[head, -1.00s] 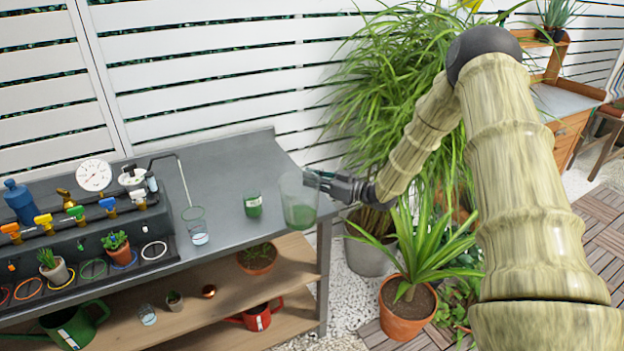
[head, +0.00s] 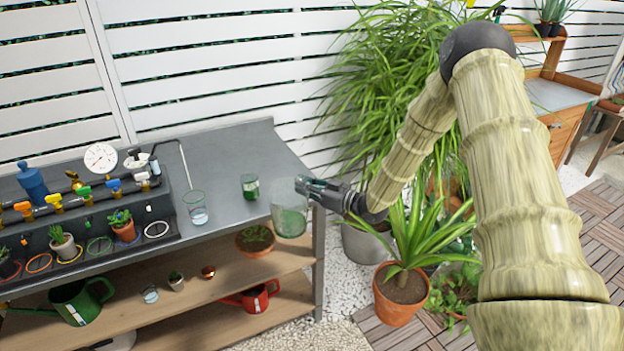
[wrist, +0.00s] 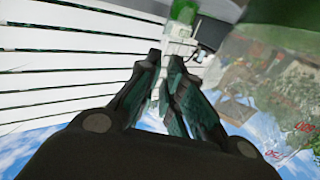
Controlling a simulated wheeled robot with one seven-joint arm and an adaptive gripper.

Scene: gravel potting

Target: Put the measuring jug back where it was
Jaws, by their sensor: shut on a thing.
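The measuring jug (head: 289,212) is clear, with green showing low in it. It appears roughly upright, at the right end of the grey bench (head: 228,150) in the head view. I cannot tell whether it touches the bench top. My gripper (head: 303,186) reaches in from the right and is shut on the jug at its upper side. In the wrist view, my fingers (wrist: 166,62) are close together, and the jug (wrist: 270,105) with red markings fills the right side. Its handle is not clear to see.
A clear glass (head: 196,212) with a little liquid and a small green-filled glass (head: 250,187) stand on the bench left of the jug. A dark rack with colored valves (head: 90,215) is at the left. Tall leafy plants (head: 400,110) stand right of the bench.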

